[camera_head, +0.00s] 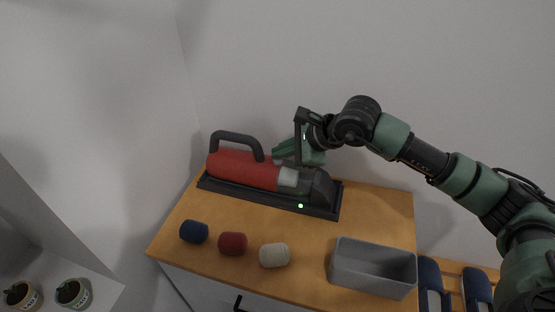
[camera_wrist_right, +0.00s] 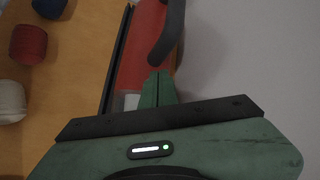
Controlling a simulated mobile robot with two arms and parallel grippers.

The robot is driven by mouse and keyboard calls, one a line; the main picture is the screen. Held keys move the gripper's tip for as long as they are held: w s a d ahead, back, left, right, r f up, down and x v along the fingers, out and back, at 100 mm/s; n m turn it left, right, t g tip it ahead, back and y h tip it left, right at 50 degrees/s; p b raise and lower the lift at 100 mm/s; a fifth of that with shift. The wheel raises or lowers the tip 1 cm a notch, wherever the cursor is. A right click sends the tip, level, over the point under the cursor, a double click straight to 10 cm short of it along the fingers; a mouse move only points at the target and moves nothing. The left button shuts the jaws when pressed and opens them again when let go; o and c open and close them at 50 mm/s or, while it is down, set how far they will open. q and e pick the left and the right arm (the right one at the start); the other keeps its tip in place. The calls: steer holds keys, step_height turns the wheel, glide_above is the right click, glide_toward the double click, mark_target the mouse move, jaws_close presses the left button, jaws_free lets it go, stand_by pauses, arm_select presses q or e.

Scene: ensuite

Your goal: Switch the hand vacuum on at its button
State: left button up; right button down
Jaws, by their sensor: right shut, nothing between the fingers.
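The hand vacuum (camera_head: 240,170) has a red body, a black loop handle (camera_head: 238,138), a pale collar and a dark nozzle. It lies along a black dock (camera_head: 250,197) at the back of the wooden top. A green light (camera_head: 300,206) glows on the dock's front side. My right gripper (camera_head: 277,151) is shut and empty, over the vacuum near its handle and collar. In the right wrist view its closed fingertips (camera_wrist_right: 158,76) appear over the red body (camera_wrist_right: 140,50), close to the handle's end. I cannot make out the button. My left gripper is out of view.
Blue (camera_head: 194,231), red (camera_head: 233,243) and cream (camera_head: 274,255) rolls stand in front of the dock. A grey open bin (camera_head: 372,268) is at the front right. Walls rise behind and left. The top is bare between dock and bin.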

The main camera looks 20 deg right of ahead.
mark_target(281, 161)
steer(key=shift+f+b, duration=0.3)
steer(key=shift+b, duration=0.05)
steer(key=shift+r, duration=0.2)
steer(key=shift+r+p, duration=0.35)
steer(key=shift+r, duration=0.45)
steer(key=shift+r, duration=0.1)
step_height(281, 161, up, 6)
steer(key=p, duration=0.3)
